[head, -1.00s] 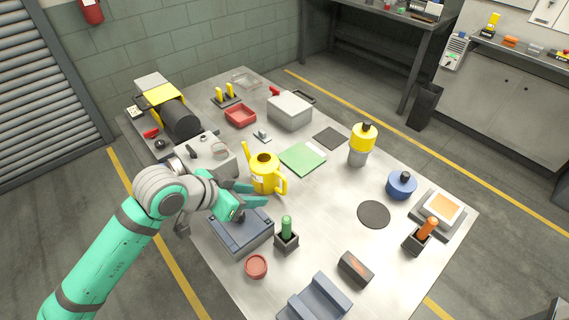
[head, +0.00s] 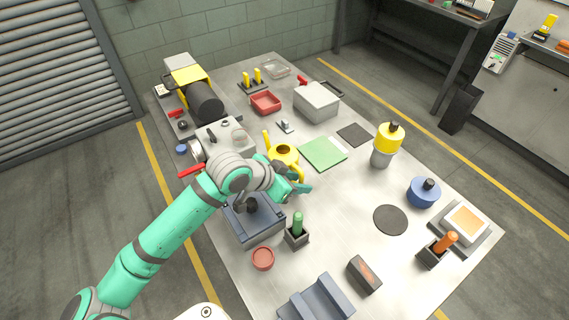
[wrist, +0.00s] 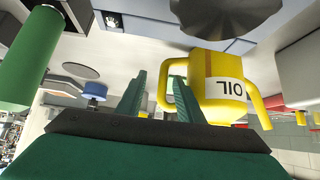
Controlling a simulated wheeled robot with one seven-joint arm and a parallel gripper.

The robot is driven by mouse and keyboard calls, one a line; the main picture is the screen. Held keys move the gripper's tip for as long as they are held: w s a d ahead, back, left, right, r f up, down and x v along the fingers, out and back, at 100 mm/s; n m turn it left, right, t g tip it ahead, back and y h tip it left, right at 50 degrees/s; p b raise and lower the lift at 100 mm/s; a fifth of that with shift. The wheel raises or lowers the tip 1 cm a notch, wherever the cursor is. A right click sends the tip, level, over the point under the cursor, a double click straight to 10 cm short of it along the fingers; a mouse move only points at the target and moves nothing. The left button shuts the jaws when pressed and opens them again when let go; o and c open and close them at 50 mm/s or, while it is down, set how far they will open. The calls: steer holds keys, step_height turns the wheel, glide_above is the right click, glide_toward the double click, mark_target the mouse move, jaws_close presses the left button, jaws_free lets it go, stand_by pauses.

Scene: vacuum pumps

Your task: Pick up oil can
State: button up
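The oil can (head: 283,151) is a yellow can with a spout and a loop handle, standing upright on the metal table. In the wrist view, the can (wrist: 222,75) appears upside down with its white "OIL" label showing. My gripper (head: 298,180) is beside the can on its handle side, low over the table; my arm hides part of the can. In the wrist view the two green fingers (wrist: 159,80) are apart. The handle's outer bar shows between them, with one finger overlapping the handle loop. I cannot tell whether either finger touches it.
A blue-grey fixture (head: 255,222) lies under my wrist. A green-handled tool in a dark holder (head: 297,236) stands close in front of my gripper. A green mat (head: 323,154) lies right of the can, and the table's middle is mostly clear.

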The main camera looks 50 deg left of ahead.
steer(key=shift+w+a+f, duration=0.2)
steer(key=shift+w+f, duration=0.2)
steer(key=shift+f, duration=0.1)
steer(key=shift+w+a+f, duration=0.15)
steer(key=shift+w+f, duration=0.25)
steer(key=shift+f, duration=0.1)
steer(key=shift+d, duration=0.1)
steer(key=shift+c, duration=0.4)
jaws_close()
